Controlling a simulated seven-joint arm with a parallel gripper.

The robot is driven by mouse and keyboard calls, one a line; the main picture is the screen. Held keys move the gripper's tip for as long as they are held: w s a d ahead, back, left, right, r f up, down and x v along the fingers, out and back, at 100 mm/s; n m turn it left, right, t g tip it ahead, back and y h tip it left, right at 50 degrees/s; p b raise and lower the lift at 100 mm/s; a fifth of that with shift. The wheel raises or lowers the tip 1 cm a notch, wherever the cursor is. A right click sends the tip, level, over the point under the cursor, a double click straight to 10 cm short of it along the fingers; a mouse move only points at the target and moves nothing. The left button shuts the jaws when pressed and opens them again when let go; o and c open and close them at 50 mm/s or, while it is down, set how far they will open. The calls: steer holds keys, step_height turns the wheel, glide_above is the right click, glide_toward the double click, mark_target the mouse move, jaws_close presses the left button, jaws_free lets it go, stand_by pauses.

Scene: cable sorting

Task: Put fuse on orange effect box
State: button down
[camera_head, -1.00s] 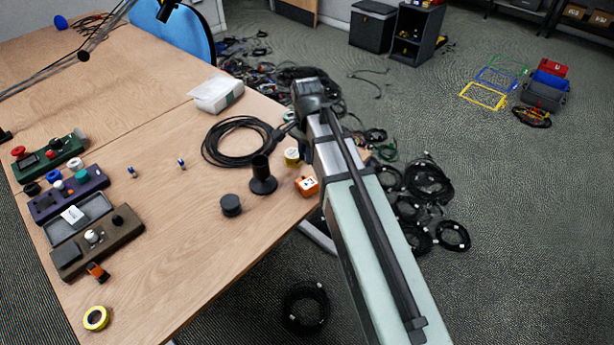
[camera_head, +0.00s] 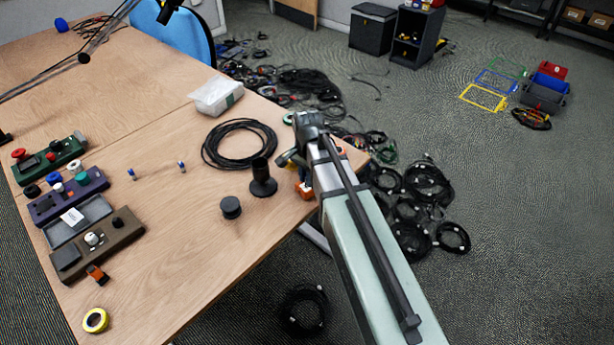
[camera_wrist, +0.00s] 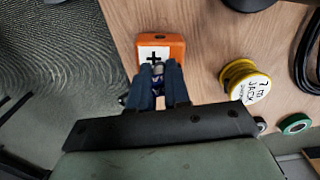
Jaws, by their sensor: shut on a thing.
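My gripper (camera_wrist: 157,90) is shut on a small fuse (camera_wrist: 157,72) with a silver end and a dark blue body, mostly hidden between the fingers. The orange effect box (camera_wrist: 162,46), with a black cross on a white patch, is just beyond the fingertips in the wrist view. In the head view the box (camera_head: 304,191) sits near the table's right edge, partly hidden by my arm. I cannot tell whether the fuse touches the box. Two similar blue-and-white fuses (camera_head: 132,174) (camera_head: 182,166) stand on the table to the left.
A black stand (camera_head: 262,180), a dark round knob (camera_head: 231,207) and a black cable coil (camera_head: 238,144) are left of my gripper. Effect boxes line the table's left side. The table's right edge (camera_head: 346,146) is close.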

steer(key=shift+f, duration=0.1)
steer(key=c, duration=1.1)
jaws_free()
step_height(320, 180, up, 12)
steer(key=shift+o, duration=0.3)
